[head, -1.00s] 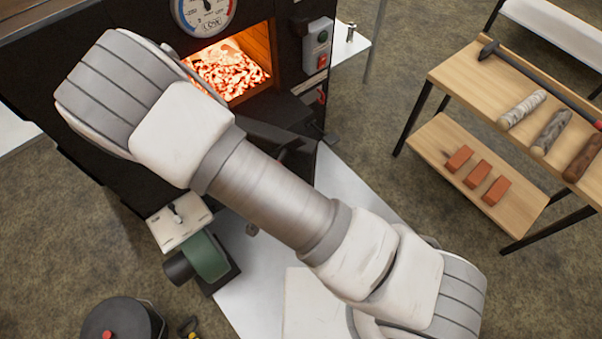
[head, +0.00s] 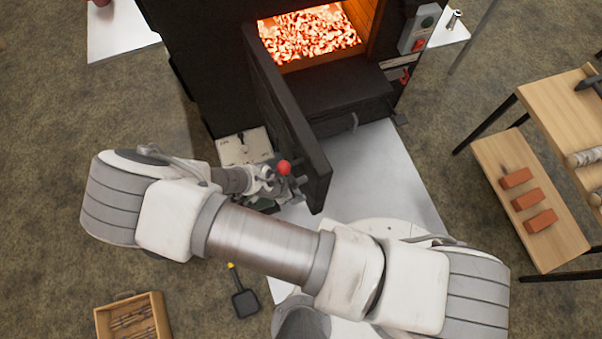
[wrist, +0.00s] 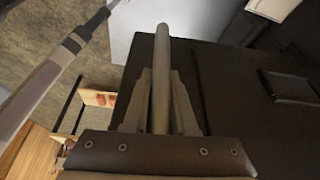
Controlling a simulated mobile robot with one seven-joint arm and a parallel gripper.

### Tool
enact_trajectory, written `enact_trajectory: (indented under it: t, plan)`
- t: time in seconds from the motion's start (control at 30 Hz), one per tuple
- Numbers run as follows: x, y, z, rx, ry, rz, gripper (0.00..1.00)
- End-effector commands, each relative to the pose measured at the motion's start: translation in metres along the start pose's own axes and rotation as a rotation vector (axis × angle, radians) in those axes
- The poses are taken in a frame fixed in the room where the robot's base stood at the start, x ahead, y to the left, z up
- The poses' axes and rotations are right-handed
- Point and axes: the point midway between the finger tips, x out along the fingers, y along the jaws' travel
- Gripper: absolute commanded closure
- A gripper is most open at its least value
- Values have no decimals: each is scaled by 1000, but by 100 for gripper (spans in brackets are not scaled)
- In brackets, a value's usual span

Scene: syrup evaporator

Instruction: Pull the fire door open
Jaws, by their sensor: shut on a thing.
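The black fire door (head: 288,130) stands swung wide open on the left side of the firebox opening, its free edge pointing towards me. Glowing embers (head: 310,38) show in the open firebox. My gripper (head: 283,184) is at the outer face of the door near its free end, beside a red knob (head: 284,167). In the wrist view my gripper (wrist: 160,100) has its two fingers closed on a grey bar, the door handle (wrist: 161,65), with the dark door face (wrist: 225,85) to the right.
A wooden bench with bricks (head: 528,200) on its lower shelf stands at the right. A wooden box (head: 133,318) and a small shovel (head: 244,302) lie on the floor at the lower left. A pale metal sheet (head: 375,175) covers the floor before the firebox.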

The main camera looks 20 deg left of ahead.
Motion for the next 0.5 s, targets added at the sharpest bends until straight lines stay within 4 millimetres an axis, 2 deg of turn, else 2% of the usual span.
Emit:
enact_trajectory:
  t: [0.03, 0.5]
  plan:
    - [-1, 6, 2, -6, -1, 14, 100]
    - [-1, 7, 9, -7, -2, 19, 100]
